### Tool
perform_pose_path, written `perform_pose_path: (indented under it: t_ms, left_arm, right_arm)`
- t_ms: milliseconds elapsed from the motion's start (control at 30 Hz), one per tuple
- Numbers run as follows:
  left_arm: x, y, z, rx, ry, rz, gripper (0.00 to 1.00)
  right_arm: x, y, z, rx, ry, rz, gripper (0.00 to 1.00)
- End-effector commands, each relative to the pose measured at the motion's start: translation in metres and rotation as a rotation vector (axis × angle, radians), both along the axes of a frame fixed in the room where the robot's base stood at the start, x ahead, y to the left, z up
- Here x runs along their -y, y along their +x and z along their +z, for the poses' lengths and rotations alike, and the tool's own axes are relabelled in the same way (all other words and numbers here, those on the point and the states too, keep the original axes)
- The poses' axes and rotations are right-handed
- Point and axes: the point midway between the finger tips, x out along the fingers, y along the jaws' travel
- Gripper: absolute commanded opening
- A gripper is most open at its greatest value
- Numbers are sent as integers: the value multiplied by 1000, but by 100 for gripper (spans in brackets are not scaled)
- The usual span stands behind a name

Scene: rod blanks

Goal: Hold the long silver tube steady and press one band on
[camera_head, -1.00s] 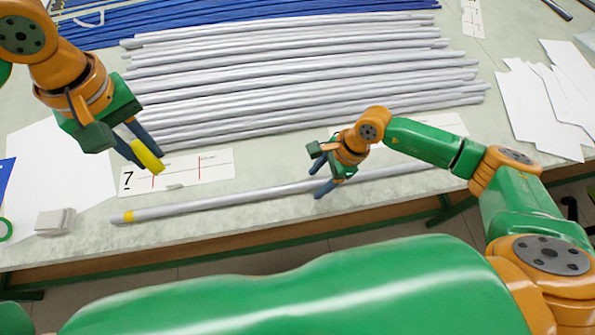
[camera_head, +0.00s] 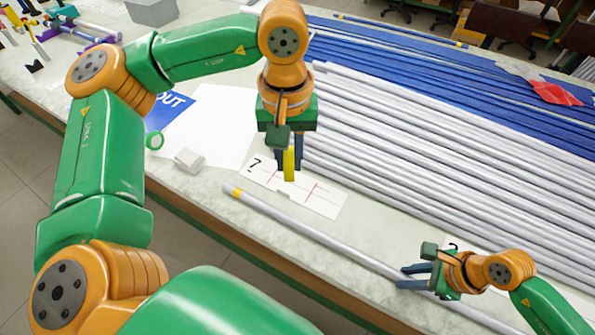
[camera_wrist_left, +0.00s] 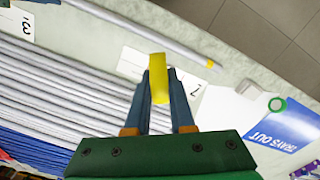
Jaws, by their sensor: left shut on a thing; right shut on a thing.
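The long silver tube (camera_head: 310,232) lies along the front of the table with a yellow ring (camera_head: 234,191) near its left end. Its end and ring also show in the left wrist view (camera_wrist_left: 211,63). My left gripper (camera_head: 289,158) is shut on a yellow band (camera_head: 289,172), held above the table beyond the tube's end and apart from it. The band (camera_wrist_left: 159,80) stands between the fingertips in the left wrist view. My right gripper (camera_head: 405,277) is shut on the tube further right along it.
A white card marked 7 (camera_head: 322,199) lies behind the tube. Several silver tubes (camera_head: 430,160) and blue tubes (camera_head: 480,95) fill the back right. A small grey block (camera_head: 188,160), white paper (camera_head: 215,125) and a green ring (camera_head: 154,141) lie at left.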

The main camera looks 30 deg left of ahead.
Motion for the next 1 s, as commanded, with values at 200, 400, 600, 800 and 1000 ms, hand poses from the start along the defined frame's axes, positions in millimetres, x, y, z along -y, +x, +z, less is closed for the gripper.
perform_pose_path:
  t_ms: [200, 400, 600, 800, 1000]
  left_arm:
    - [0, 0, 0, 0, 0, 0, 0]
    - [0, 3, -31, -13, 1, -125, 0]
    - [0, 2, -98, -13, -1, -429, 0]
    - [1, 0, -124, -5, 0, -531, 0]
    - [0, 0, -148, -7, 0, -530, 0]
  right_arm:
    - [0, 0, 0, 0, 0, 0, 0]
    - [0, 0, 0, 0, 0, 0, 0]
    - [0, 0, 0, 0, 0, 0, 0]
    - [0, 0, 0, 0, 0, 0, 0]
    - [0, 0, 0, 0, 0, 0, 0]
